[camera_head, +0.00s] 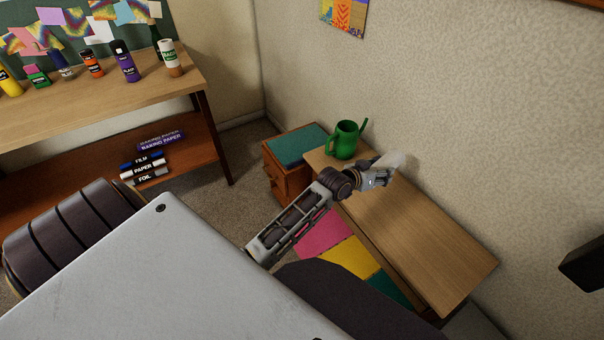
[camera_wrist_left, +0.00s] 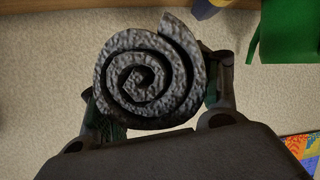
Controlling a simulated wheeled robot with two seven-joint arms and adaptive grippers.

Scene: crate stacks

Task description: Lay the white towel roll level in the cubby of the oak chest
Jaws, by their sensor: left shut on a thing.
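The white towel roll (camera_head: 398,160) is in my left gripper (camera_head: 382,174), held above the far part of a light oak top near the wall. In the left wrist view the roll (camera_wrist_left: 150,75) shows its spiral end, grey in shadow, between the two fingers of the left gripper (camera_wrist_left: 155,100). The light wooden piece (camera_head: 430,235), which looks like the oak chest, stands along the wall; its cubby cannot be made out from here. My right gripper is not in view.
A green watering can (camera_head: 345,140) stands on the oak top close to the roll. A small drawer cabinet (camera_head: 290,160) is behind it. Pink, yellow and teal panels (camera_head: 350,256) lie beside the oak piece. The oak top's near right part is clear. A bench (camera_head: 100,108) holds bottles.

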